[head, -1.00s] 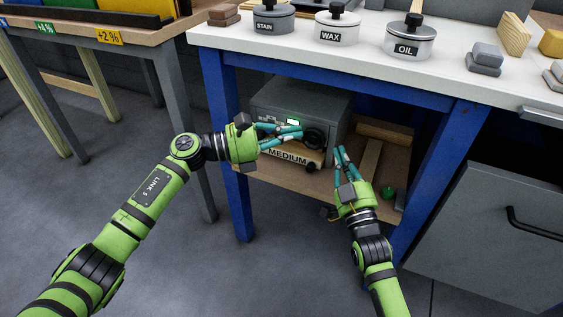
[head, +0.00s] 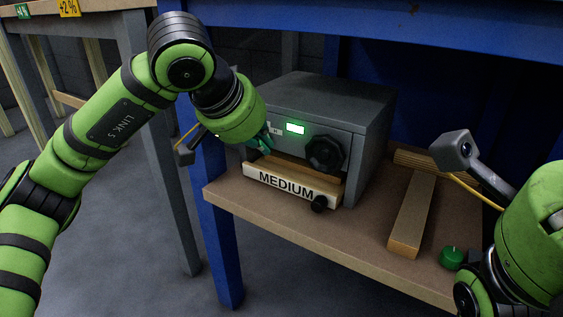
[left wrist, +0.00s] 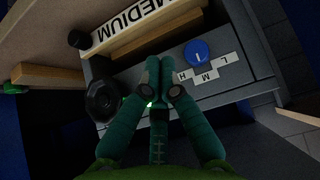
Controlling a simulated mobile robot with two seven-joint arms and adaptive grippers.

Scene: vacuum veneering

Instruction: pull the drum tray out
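The drum tray (head: 292,183) is a pale wooden tray with a MEDIUM label and a black knob on its front. It sits low at the front of the grey machine (head: 330,95) and also shows in the left wrist view (left wrist: 150,22). My left gripper (head: 262,145) is at the machine's front, just above the tray's left part. In the left wrist view its teal fingertips (left wrist: 160,62) are together beside the tray's wooden edge, with nothing visible between them. Whether they touch the tray I cannot tell. My right wrist shows at the right; its fingers are out of view.
A wooden bar (head: 413,212) and a green knobbed object (head: 451,257) lie on the shelf (head: 350,240). Blue bench legs flank it.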

